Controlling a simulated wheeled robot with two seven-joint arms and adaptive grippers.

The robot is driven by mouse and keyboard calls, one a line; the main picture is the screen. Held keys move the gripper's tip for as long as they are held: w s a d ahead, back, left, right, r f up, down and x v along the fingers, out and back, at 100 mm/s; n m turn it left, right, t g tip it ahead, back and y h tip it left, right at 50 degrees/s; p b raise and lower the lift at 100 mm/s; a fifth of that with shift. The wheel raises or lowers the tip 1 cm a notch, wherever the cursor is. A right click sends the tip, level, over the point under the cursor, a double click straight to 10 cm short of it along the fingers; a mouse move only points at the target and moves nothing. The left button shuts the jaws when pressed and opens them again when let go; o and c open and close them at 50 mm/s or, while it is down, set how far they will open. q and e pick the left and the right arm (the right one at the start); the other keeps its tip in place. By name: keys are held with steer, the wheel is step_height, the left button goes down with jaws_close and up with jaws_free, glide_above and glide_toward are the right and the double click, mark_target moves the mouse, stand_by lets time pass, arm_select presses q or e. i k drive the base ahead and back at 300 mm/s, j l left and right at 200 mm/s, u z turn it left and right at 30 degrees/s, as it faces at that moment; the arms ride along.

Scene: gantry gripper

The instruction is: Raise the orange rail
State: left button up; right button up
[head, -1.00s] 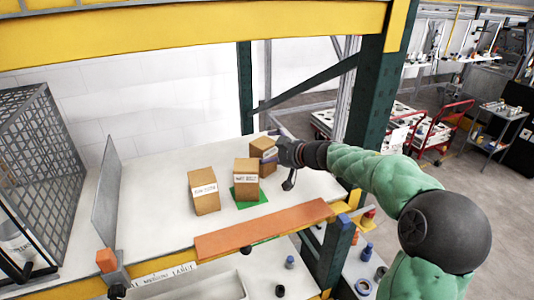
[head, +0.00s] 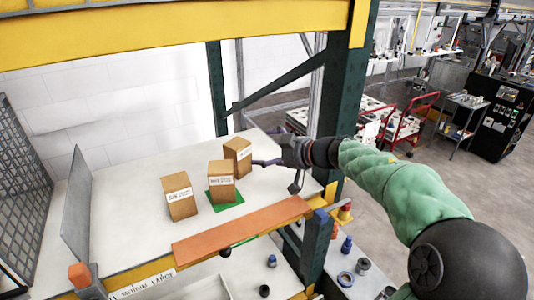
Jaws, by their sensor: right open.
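The orange rail (head: 243,228) is a flat bar along the front edge of the white table, low, in front of the boxes. My right gripper (head: 263,147) is over the back right of the table, beyond the rail. It is open and empty, its dark fingers just right of the rearmost box (head: 238,153). Whether a fingertip touches that box is hard to tell. My left gripper is out of view.
A box stands on a green mat (head: 226,205); another box (head: 179,196) stands left of it. A grey panel (head: 77,208) and mesh cage (head: 22,190) are at left. A dark green post (head: 347,100) rises close to my right arm. A yellow beam (head: 170,38) crosses above.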

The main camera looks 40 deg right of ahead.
mark_target(189, 250)
steer(key=k, duration=1)
